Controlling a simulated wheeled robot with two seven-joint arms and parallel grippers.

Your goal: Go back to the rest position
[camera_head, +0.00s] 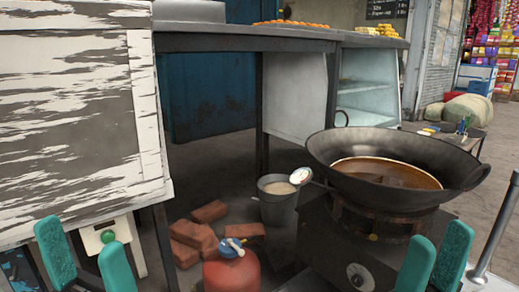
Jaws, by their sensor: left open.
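My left gripper (80,238) is at the lower left, its two teal fingers pointing up and spread apart with nothing held between them. It is in front of the white peeling cabinet (70,120). My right gripper (440,234) is at the lower right, in front of the stove, its teal fingers apart and empty. A large dark wok (335,165) with brown liquid (385,178) sits on the stove (345,250). A ladle (300,177) with a whitish bowl is at the wok's left rim. Both wrists are cut off by the lower edge.
A grey bucket (279,208) stands on the ground left of the stove. Bricks (195,240) and a red gas cylinder (232,272) are in front of it. A metal counter (245,38) with snacks stands behind. A metal pole (497,235) rises at the right edge.

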